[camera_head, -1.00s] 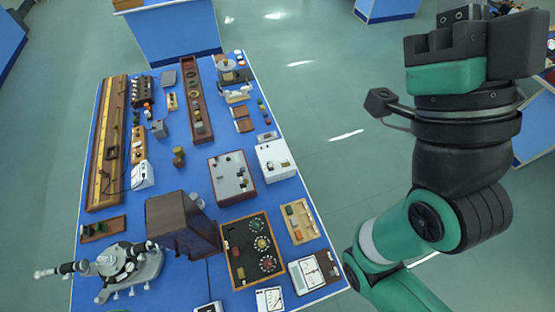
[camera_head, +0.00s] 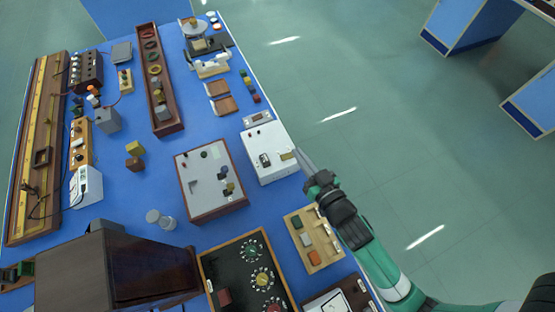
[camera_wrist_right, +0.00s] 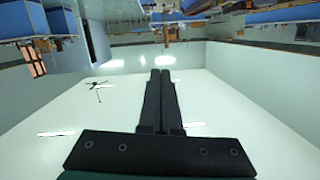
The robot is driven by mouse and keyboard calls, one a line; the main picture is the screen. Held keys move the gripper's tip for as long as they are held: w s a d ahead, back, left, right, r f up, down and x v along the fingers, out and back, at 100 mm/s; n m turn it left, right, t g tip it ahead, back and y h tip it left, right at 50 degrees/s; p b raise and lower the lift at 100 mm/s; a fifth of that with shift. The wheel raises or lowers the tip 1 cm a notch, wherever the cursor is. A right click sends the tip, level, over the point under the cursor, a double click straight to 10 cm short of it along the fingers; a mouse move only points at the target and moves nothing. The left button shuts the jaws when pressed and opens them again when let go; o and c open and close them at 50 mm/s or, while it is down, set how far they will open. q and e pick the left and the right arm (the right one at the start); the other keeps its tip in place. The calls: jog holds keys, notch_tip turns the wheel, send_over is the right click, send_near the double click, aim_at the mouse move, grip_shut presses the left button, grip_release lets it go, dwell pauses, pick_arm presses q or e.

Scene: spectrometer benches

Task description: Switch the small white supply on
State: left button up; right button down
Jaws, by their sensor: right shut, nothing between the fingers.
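A small white box (camera_head: 270,152), which looks like the supply, lies on the blue bench near its right edge. Its top carries a dark rocker-like part and small terminals; the switch position is too small to tell. My right gripper (camera_head: 300,155) is at the right side of this box, its narrow fingers together and pointing at it; I cannot tell whether they touch. The wrist view shows the shut fingers (camera_wrist_right: 160,74) with nothing between them. My left gripper is not in view.
A larger grey-topped box (camera_head: 207,175) stands left of the white box. Another white instrument (camera_head: 86,188) is at the left. Open floor lies right of the bench.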

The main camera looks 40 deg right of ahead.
pick_arm(q)
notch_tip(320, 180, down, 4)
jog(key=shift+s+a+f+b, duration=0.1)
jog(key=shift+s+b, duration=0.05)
jog(key=shift+b, duration=0.9)
pick_arm(e)
jog(key=s+f+g, duration=0.1)
jog(key=s+f, duration=0.2)
jog(key=f, duration=0.4)
jog(key=shift+d+f, duration=0.15)
jog(key=shift+f, duration=0.2)
jog(key=b, duration=0.2)
send_over(288, 164)
jog(key=shift+s+d+f, duration=0.1)
jog(key=shift+f, duration=0.5)
jog(key=shift+s+d+f, duration=0.1)
jog(key=shift+f, duration=0.5)
jog(key=f, duration=0.1)
jog(key=f+b, duration=0.1)
jog(key=f, duration=0.1)
jog(key=shift+w+a+f, duration=0.2)
jog(key=shift+w+f, duration=0.05)
jog(key=shift+f, duration=0.05)
jog(key=shift+f+b, duration=0.2)
jog(key=shift+b, duration=0.1)
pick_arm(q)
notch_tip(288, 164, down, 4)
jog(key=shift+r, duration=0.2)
